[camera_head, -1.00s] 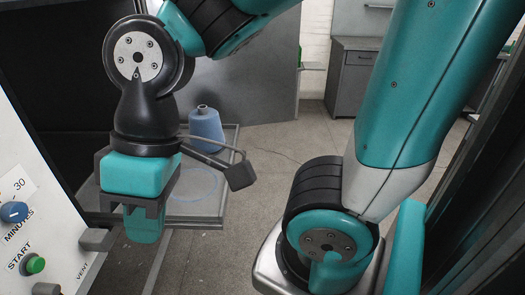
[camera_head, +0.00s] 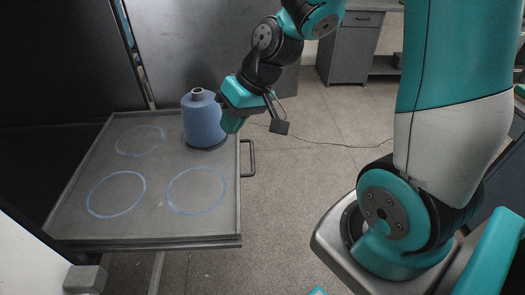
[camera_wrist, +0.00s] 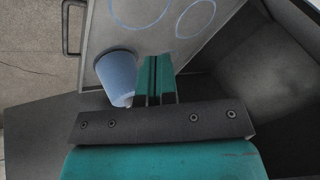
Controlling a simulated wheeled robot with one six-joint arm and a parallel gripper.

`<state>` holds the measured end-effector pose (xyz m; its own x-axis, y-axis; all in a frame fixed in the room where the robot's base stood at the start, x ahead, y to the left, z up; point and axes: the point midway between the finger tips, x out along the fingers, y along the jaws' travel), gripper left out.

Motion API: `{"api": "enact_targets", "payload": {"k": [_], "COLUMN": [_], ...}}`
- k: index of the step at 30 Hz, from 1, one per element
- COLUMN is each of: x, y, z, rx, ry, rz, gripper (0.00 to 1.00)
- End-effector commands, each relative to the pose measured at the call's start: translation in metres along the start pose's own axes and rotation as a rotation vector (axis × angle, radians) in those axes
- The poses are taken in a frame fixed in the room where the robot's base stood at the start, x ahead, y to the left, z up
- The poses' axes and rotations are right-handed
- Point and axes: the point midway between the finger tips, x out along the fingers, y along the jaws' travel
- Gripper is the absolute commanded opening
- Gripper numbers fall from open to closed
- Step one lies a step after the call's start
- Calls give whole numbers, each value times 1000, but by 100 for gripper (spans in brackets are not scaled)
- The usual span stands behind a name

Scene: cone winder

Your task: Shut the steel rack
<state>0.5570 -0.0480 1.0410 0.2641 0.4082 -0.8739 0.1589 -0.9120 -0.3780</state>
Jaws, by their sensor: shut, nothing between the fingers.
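The steel rack (camera_head: 155,215) is a grey flat tray that stands pulled out from a dark opening at the left of the head view. Chalky blue circles are drawn on it. Its bar handle (camera_head: 251,158) is on the right edge, and it also shows in the wrist view (camera_wrist: 67,28). A blue yarn cone (camera_head: 203,122) stands upright at the back right of the rack. My gripper (camera_head: 232,124) is shut and empty, just right of the cone and above the handle. In the wrist view the shut fingers (camera_wrist: 155,62) are beside the cone (camera_wrist: 119,74); whether they touch is unclear.
A large grey door panel (camera_head: 205,50) stands open behind the rack. A grey cabinet (camera_head: 348,48) is at the back. A dark cable (camera_head: 345,146) lies on the floor. The floor right of the handle is otherwise clear.

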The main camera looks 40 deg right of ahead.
Motion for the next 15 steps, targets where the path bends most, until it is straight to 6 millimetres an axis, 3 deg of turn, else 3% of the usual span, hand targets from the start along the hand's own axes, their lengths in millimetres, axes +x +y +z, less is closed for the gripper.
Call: {"api": "enact_targets", "payload": {"k": [1,6,10,15], "x": [18,50,62,71], "y": [47,169,227,254], "z": [-5,-3,13,22], "rx": [106,346,457,507], "ry": [46,209,286,324], "rz": [21,103,156,185], "gripper": [0,0,0,0]}}
